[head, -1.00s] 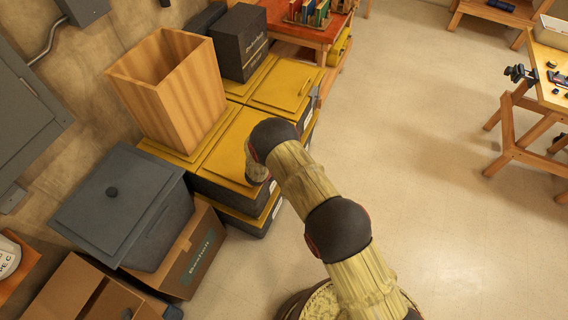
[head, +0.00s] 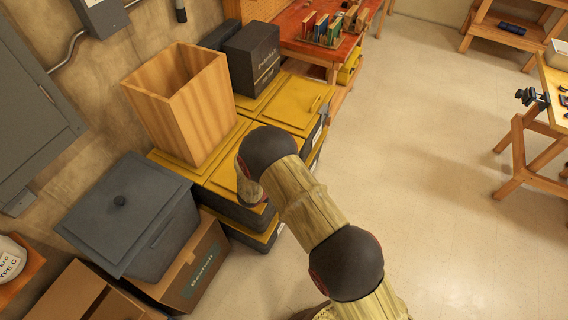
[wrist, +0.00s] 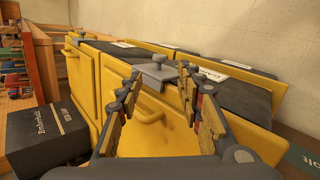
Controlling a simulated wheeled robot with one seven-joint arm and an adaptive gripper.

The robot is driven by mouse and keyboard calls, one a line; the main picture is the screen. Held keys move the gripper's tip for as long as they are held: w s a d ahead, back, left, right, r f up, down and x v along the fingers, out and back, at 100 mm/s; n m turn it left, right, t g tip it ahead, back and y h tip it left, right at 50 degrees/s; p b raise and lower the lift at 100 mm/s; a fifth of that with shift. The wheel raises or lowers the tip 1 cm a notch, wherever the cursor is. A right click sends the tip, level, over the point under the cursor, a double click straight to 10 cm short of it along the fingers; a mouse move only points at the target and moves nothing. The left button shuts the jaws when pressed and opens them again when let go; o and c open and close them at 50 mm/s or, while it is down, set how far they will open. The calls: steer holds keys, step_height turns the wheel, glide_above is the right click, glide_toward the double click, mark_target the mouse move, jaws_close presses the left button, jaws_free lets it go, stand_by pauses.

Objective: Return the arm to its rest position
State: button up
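My gripper (wrist: 161,76) shows in the wrist view with its two fingers apart and nothing between them. It faces the yellow-lidded dark bins (wrist: 150,115), with a grey latch-like piece (wrist: 157,70) seen beyond the gap; I cannot tell whether it touches them. In the head view my arm (head: 306,212) is bent and reaches out over the floor toward the yellow-lidded bins (head: 292,100). The gripper itself is hidden there behind the arm's end.
An open wooden box (head: 190,105) and a black box (head: 252,52) stand on the bins. A grey lidded bin (head: 125,215) and cardboard boxes (head: 190,275) are at lower left. A red table (head: 330,52) stands behind, a workbench (head: 525,150) at right. The floor between is clear.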

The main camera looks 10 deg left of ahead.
steer(key=w+a+r+m+y+b, duration=0.1)
steer(key=w+r+m+y, duration=0.15)
steer(key=r, duration=0.75)
steer(key=w+a+r+m+y+b, duration=0.15)
steer(key=w+r, duration=0.25)
steer(key=r, duration=0.5)
steer(key=s+d+r+m+y+b, duration=0.1)
steer(key=s+d+r+y, duration=0.15)
steer(key=r, duration=0.55)
steer(key=s+d+r+m+y, duration=0.1)
steer(key=s+d+r+m, duration=0.2)
steer(key=r, duration=0.5)
steer(key=s+d+r+b, duration=0.2)
steer(key=s+d+r, duration=0.4)
steer(key=s+r, duration=0.1)
steer(key=s+d+m+g+h+b, duration=0.1)
steer(key=s+d+m, duration=0.3)
steer(key=s+d, duration=0.5)
steer(key=s+d+m+g+h+b, duration=0.1)
steer(key=s+d+m+h, duration=0.1)
steer(key=s+d, duration=0.8)
steer(key=s+m, duration=0.1)
steer(key=s, duration=0.7)
steer(key=shift+s+r+m+g, duration=0.25)
steer(key=shift+m+g, duration=0.05)
steer(key=shift+m, duration=0.1)
steer(key=shift+h, duration=0.25)
